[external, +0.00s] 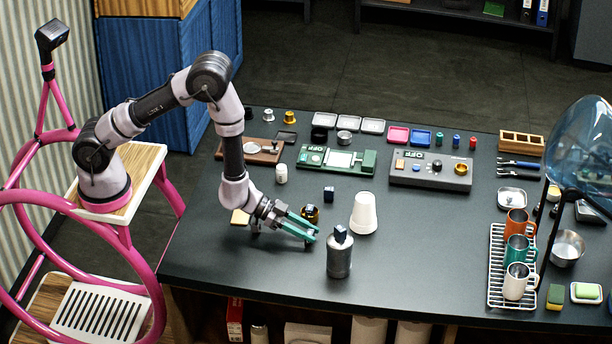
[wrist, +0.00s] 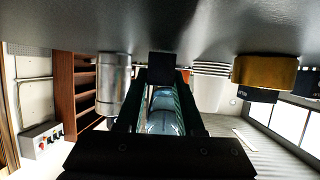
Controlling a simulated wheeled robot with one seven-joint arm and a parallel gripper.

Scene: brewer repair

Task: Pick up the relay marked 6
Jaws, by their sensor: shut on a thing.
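My gripper (external: 308,236) is low over the front left of the dark table, with its green fingers pointing right. In the wrist view, which is upside down, a small black block (wrist: 162,66) sits between the fingertips, close to the tabletop. My gripper is shut on this block; its marking cannot be read. In the external view the fingers hide it. Other dark blocks show: one on the metal canister (external: 339,261), one on the amber jar (external: 310,218), and one standing on the table (external: 328,193). I cannot tell the number on any of them.
The metal canister stands just right of my fingers; it also shows in the wrist view (wrist: 112,85). White stacked cups (external: 364,214) stand behind it. Green and grey devices (external: 430,172) lie farther back. A mug rack (external: 497,266) is at right. The front middle table is clear.

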